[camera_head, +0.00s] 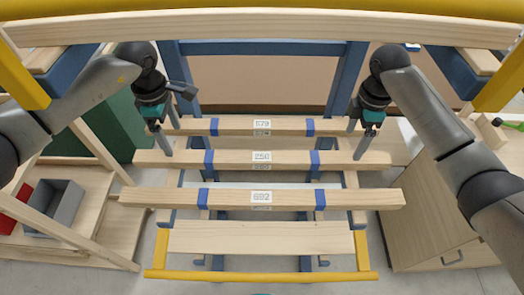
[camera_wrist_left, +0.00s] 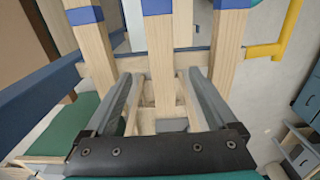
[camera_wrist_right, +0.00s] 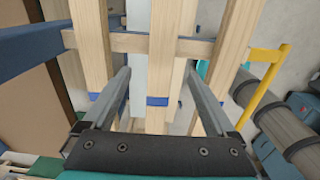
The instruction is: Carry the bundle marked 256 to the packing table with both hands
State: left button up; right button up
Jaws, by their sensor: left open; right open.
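The bundle marked 256 (camera_head: 225,159) is a pale wooden beam with two blue bands, lying level as the middle of three on a blue rack. My left gripper (camera_head: 172,139) is open above its left end. In the left wrist view the middle bundle (camera_wrist_left: 160,55) runs between the spread fingers. My right gripper (camera_head: 355,144) is open above its right end, and in the right wrist view the middle bundle (camera_wrist_right: 172,45) lies between those fingers. I cannot tell whether any finger touches it. I cannot tell which surface is the packing table.
The bundle marked 579 (camera_head: 235,126) lies close behind and the bundle marked 692 (camera_head: 232,197) in front. A yellow bar (camera_head: 260,275) crosses the rack's front. A wooden beam (camera_head: 260,28) spans the top. A drawer cabinet (camera_head: 440,220) stands right, a grey bin (camera_head: 55,205) left.

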aim_at(180, 155)
pick_arm(q)
jog(key=shift+s, duration=0.25)
pick_arm(e)
jog(key=shift+s, duration=0.25)
pick_arm(q)
jog(key=shift+w+f, duration=0.1)
jog(key=shift+f, duration=3.65)
pick_arm(e)
jog(key=shift+w+f, duration=0.1)
jog(key=shift+f, duration=3.65)
pick_arm(q)
grip_shut()
pick_arm(e)
grip_shut()
pick_arm(q)
jog(key=shift+r, duration=0.1)
pick_arm(e)
jog(key=shift+r, duration=0.1)
